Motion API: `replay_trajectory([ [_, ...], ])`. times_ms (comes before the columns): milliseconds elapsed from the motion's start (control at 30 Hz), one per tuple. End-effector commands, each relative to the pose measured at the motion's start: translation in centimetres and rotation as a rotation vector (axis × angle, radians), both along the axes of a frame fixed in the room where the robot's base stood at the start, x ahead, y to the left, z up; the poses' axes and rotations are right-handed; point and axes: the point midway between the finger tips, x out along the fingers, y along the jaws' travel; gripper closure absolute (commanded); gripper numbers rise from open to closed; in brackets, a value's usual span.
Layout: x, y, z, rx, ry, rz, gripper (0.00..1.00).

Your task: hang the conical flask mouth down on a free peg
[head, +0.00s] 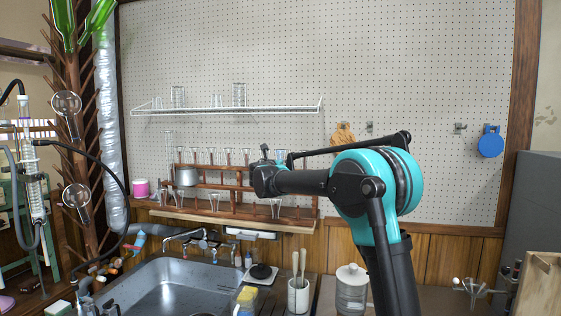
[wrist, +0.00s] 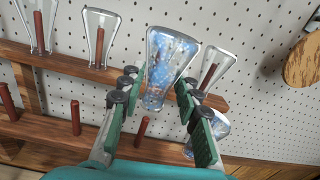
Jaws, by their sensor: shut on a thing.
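In the wrist view my gripper (wrist: 160,86) is shut on a clear conical flask (wrist: 172,52) with a bluish look. Its wide base is up and its narrow end points down between the green finger pads, slightly tilted. Behind it is the wooden peg rack (wrist: 60,62). Bare pegs show on the lower rail: one at left (wrist: 75,116), one below the flask (wrist: 142,128). Other flasks hang mouth down on upper pegs, such as one at left (wrist: 101,22). In the head view my gripper (head: 264,172) is at the rack's right part; its fingers are mostly hidden.
Another glass vessel (wrist: 217,126) is close to the right finger. In the head view a wire shelf (head: 225,110) with glassware hangs above the rack. A sink (head: 175,285) lies below.

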Motion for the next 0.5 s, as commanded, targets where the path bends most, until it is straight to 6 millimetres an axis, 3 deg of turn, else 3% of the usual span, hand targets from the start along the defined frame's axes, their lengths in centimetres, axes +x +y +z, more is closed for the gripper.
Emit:
replay_trajectory([
  [500, 0.0, 0.0, -2.9, 0.0, 0.0, 0.0, 0.96],
])
